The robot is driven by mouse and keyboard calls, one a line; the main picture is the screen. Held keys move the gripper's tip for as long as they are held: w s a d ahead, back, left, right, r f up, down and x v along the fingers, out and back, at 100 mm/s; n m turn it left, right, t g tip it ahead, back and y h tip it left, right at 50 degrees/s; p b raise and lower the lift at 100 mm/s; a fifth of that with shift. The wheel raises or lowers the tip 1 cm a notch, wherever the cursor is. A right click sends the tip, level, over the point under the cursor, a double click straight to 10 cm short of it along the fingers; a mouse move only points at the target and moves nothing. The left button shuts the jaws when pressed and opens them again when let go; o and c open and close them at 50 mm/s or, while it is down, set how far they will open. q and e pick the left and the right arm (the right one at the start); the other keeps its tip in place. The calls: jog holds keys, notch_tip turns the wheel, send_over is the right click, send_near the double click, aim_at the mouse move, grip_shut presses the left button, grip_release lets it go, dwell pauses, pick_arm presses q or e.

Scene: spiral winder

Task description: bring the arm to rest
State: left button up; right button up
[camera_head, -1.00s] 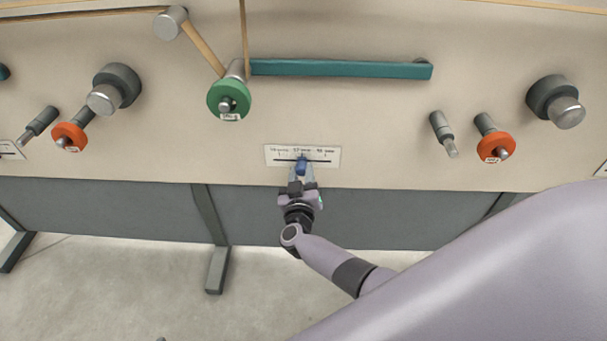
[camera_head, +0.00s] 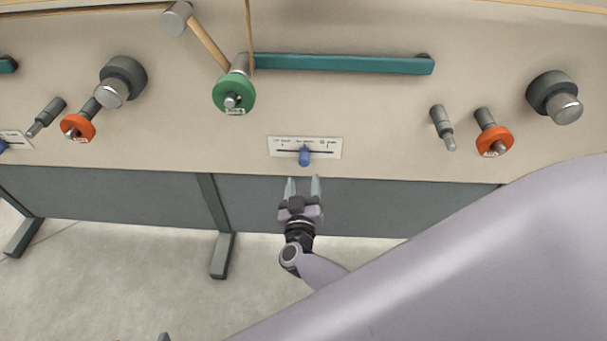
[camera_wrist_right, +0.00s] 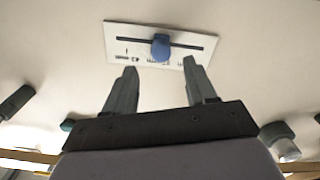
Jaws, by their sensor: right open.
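My right gripper (camera_head: 303,187) is open and empty. In the head view it stands just below the white scale plate (camera_head: 330,147) on the machine's panel, apart from it. A blue slider knob (camera_head: 305,157) sits near the middle of the plate's slot. In the right wrist view the open fingers (camera_wrist_right: 160,85) point toward the plate (camera_wrist_right: 120,31), with the blue knob (camera_wrist_right: 161,46) beyond the fingertips and between their lines. My left gripper is not in view.
Below are grey lower panels (camera_head: 110,195), a support leg (camera_head: 222,255) and open floor (camera_head: 130,270).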

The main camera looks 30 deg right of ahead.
dwell(0.5)
